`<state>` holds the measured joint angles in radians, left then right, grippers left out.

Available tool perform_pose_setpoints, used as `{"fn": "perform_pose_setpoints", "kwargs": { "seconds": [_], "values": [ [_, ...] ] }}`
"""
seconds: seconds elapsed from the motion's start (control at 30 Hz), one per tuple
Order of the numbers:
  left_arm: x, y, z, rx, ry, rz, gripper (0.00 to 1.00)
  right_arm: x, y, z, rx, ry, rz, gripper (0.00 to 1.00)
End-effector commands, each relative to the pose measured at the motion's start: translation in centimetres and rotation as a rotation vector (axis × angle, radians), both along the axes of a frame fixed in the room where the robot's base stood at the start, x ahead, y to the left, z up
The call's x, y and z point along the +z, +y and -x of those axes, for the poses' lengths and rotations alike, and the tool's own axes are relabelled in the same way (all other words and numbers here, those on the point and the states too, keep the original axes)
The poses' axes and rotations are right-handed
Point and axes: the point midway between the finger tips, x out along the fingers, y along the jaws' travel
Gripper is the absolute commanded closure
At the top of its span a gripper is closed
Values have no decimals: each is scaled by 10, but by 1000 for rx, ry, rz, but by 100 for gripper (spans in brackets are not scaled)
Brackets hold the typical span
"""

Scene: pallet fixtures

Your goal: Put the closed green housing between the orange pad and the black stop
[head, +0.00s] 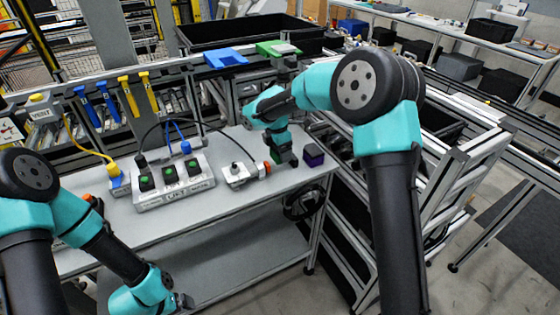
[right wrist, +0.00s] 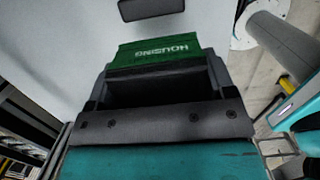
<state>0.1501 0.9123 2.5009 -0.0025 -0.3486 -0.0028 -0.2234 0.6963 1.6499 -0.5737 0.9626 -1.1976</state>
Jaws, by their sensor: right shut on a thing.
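The green housing (right wrist: 165,52), marked HOUSING, sits between the fingers of my right gripper (right wrist: 158,85) in the right wrist view. In the head view my right gripper (head: 285,157) points down over the right part of the table, between a small white fixture and a dark block. A black bar (right wrist: 150,8) lies beyond the housing in the right wrist view; I cannot tell whether it is the stop. A small orange part (head: 267,167) shows at the fixture's right end; I cannot tell whether it is the pad. My left gripper (head: 183,301) is low at the front, its fingers unclear.
A white fixture (head: 175,197) with several dark green-topped blocks stands on the table's middle. The small white fixture (head: 238,175) with a cable is beside it. The dark purple-topped block (head: 313,154) is near the right edge. The front table strip is clear.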

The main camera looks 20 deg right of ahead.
Motion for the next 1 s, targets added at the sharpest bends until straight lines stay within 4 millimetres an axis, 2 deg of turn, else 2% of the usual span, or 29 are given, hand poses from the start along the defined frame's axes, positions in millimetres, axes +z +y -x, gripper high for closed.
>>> {"fn": "perform_pose_setpoints", "kwargs": {
  "seconds": [0.17,0.5,0.93,0.97,1.0],
  "values": [
    [0,0,0,0,0,0,0,-5,0,0,0,1,0,51],
    [0,0,0,0,0,0,0,-48,0,0,0,0,0,51],
    [0,0,0,0,0,0,0,-53,0,0,0,0,0,51],
    [0,0,0,0,0,0,0,-53,0,0,0,0,0,23],
    [0,0,0,0,0,0,0,-53,0,0,0,0,0,19]
  ]
}}
